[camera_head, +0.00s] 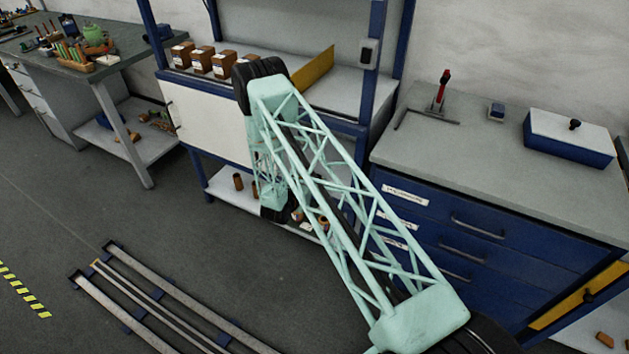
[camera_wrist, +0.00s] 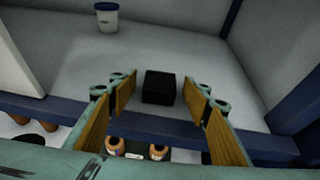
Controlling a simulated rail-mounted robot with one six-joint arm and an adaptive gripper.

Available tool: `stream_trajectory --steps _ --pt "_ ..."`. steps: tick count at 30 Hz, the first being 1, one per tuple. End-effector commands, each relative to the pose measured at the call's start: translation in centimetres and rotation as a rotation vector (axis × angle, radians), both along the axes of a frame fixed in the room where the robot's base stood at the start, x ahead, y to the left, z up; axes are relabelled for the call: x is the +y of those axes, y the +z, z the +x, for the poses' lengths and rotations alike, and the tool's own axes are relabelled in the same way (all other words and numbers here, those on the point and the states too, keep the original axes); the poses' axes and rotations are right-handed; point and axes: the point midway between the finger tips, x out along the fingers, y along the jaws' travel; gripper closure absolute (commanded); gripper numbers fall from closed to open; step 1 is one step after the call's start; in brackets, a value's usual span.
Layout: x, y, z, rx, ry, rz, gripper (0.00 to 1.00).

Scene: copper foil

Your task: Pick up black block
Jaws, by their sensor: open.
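The black block (camera_wrist: 159,87) sits on a light grey shelf (camera_wrist: 190,52) in the wrist view, near the shelf's blue front edge. My gripper (camera_wrist: 153,92) is open, with one wood-coloured finger on each side of the block in the picture. A gap shows between the block and each finger. I cannot tell how far above or in front of the block the fingertips are. In the head view my arm hides the block and the gripper.
A white cup with a blue rim (camera_wrist: 107,17) stands behind the block to the left. Blue frame posts (camera_wrist: 300,112) border the shelf at right. In the head view, brown boxes (camera_head: 201,60) and a yellow panel (camera_head: 313,70) are on the bench behind my arm.

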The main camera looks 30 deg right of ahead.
Motion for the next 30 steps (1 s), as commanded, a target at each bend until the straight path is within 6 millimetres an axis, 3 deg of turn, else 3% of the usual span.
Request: stream_trajectory --steps 2,14,30 --pt "0.0 0.0 0.0 0.0 0.0 0.0 0.56" --pt "0.0 0.0 0.0 0.0 0.0 0.0 0.91" --pt "0.0 1.1 0.1 -0.002 0.0 -0.001 0.91"
